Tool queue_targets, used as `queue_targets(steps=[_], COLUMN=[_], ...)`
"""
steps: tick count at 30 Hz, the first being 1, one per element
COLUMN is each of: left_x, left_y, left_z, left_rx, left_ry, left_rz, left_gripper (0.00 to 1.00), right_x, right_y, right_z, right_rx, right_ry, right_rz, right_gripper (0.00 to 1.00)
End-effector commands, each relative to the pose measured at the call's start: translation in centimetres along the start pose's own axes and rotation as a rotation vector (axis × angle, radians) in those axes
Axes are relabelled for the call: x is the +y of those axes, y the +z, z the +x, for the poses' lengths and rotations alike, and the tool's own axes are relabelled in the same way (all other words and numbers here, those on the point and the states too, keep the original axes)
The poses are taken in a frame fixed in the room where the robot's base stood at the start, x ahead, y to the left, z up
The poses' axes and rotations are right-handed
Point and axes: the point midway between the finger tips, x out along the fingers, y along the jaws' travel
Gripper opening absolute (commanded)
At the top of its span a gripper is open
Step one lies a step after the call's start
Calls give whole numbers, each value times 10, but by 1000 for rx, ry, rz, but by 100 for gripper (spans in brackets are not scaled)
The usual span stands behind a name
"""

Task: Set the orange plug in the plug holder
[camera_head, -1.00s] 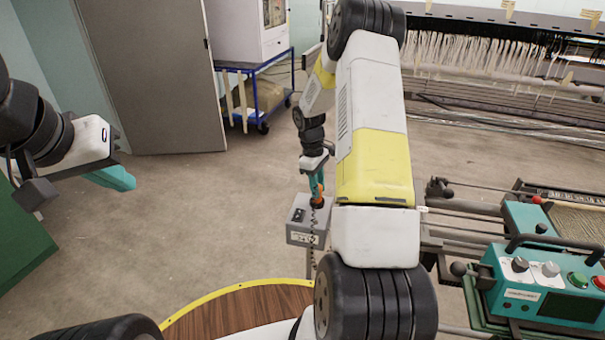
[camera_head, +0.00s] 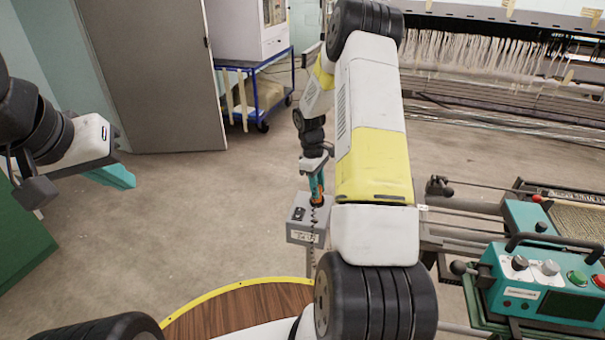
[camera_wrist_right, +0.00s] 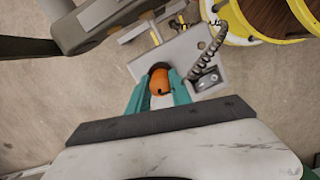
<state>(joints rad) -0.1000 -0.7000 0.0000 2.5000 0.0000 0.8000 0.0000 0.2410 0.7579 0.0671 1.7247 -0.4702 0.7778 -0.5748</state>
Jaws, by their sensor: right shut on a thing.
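The orange plug (camera_wrist_right: 160,82) is between the teal fingers of my right gripper (camera_wrist_right: 161,88), which is shut on it in the right wrist view. In the head view, the right gripper (camera_head: 317,186) is over the grey box of the plug holder (camera_head: 306,235), with a little orange showing between its fingers. The grey plate of the holder also shows in the right wrist view (camera_wrist_right: 185,55), with a dark ring close around or behind the plug. Whether the plug is seated in it I cannot tell. My left gripper (camera_head: 112,178) is far left, its teal fingers seen side-on.
A coiled dark cord (camera_wrist_right: 208,48) runs at the holder's plate. A teal control box (camera_head: 545,285) with knobs and buttons stands at the right. A blue cart (camera_head: 255,95) and a loom (camera_head: 490,60) are behind. The floor on the left is open.

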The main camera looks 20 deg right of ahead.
Motion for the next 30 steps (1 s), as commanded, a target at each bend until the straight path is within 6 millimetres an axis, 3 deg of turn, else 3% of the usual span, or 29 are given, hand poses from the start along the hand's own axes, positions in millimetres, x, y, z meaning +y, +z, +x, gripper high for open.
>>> queue_targets(steps=[25, 26, 29, 30], left_x=[0, 0, 0, 0], left_y=[0, 0, 0, 0], left_z=[0, 0, 0, 0], left_rx=[0, 0, 0, 0], left_ry=[0, 0, 0, 0], left_rz=[0, 0, 0, 0], left_gripper=[0, 0, 0, 0], right_x=[0, 0, 0, 0], right_y=[0, 0, 0, 0], right_z=[4, 4, 4, 4], right_rx=[0, 0, 0, 0], right_ry=[0, 0, 0, 0], right_rz=[0, 0, 0, 0], right_gripper=[0, 31, 51, 51])
